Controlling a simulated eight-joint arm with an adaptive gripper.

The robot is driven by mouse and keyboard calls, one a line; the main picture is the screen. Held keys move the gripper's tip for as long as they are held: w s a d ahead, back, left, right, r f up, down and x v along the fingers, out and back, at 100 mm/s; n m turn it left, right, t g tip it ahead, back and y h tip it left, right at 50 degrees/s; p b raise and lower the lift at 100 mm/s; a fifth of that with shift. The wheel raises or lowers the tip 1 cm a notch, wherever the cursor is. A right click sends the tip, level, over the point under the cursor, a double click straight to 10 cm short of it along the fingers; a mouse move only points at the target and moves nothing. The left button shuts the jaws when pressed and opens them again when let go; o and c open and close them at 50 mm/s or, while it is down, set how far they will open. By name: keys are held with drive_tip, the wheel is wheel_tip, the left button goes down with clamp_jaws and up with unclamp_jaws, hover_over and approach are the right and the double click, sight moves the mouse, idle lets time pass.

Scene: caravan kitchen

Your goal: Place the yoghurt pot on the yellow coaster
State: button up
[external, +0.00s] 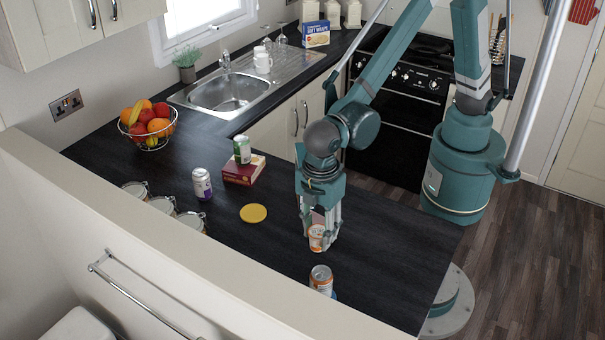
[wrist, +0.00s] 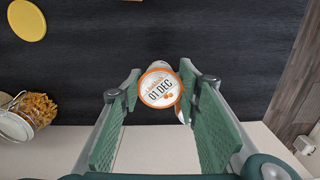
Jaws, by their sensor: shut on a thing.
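The yoghurt pot (external: 316,238) is small, white and orange. Its round printed lid faces up in the wrist view (wrist: 159,88). My gripper (external: 320,232) points down over the counter and is shut on the pot, with a finger on each side; the fingers also show in the wrist view (wrist: 158,92). I cannot tell whether the pot touches the counter. The yellow coaster (external: 253,213) lies flat and bare on the counter, left of my gripper. It also shows at the top left of the wrist view (wrist: 27,19).
An orange-and-silver can (external: 321,278) stands just in front of the pot. A purple can (external: 202,184) and several jars (external: 163,204) are farther left. The counter (external: 275,240) between pot and coaster is clear.

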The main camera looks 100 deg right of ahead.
drive_tip(key=w+d+m, duration=0.4)
drive_tip(key=w+d, duration=0.4)
drive_tip(key=d, duration=0.4)
drive_tip(key=m, duration=0.4)
hover_over(254, 212)
drive_tip(key=shift+r, duration=0.3)
drive_tip(key=shift+f, duration=0.1)
drive_tip(key=shift+a+f, duration=0.1)
drive_tip(key=shift+f, duration=2.95)
drive_tip(key=shift+f, duration=0.1)
drive_tip(key=shift+f+p, duration=0.3)
drive_tip(key=shift+f, duration=1.45)
drive_tip(key=shift+f, duration=0.15)
